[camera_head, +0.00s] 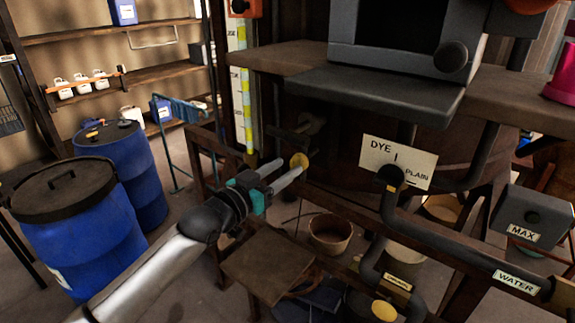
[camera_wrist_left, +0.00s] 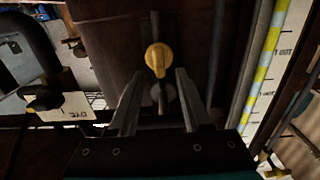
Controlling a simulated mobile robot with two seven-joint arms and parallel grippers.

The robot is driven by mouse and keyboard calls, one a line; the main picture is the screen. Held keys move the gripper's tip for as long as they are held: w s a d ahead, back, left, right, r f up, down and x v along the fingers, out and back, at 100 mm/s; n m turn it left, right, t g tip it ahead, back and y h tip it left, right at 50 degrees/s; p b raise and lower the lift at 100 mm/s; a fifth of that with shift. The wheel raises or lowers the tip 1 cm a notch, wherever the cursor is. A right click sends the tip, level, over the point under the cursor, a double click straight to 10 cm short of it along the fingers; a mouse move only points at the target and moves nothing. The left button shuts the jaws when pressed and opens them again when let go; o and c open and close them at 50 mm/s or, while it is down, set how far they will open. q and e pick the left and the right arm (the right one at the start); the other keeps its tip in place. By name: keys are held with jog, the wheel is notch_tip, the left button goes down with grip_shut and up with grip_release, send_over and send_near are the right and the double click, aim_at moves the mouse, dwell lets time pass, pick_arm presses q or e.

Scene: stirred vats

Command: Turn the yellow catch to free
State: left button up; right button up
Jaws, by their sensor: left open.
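The yellow catch (camera_head: 299,161) is a small rounded yellow knob on the front of the dark vat frame in the head view. In the left wrist view the yellow catch (camera_wrist_left: 159,58) stands ahead of the fingertips, with a dark shaft and a pale round part below it. My left gripper (camera_head: 289,170) reaches in from the left with its tips close to the catch. In the left wrist view my left gripper (camera_wrist_left: 156,80) is open, its two fingers on either side of the line to the catch. Contact cannot be told. My right gripper is not in view.
A white DYE / PLAIN sign (camera_head: 398,163) with a black pipe lies to the right. A dark shelf (camera_head: 370,90) overhangs above. Blue drums (camera_head: 85,235) stand at left. A bucket (camera_head: 330,233) sits below.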

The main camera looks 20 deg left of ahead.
pick_arm(q)
jog(key=shift+x, duration=0.9)
jog(key=shift+c, duration=0.3)
grip_shut()
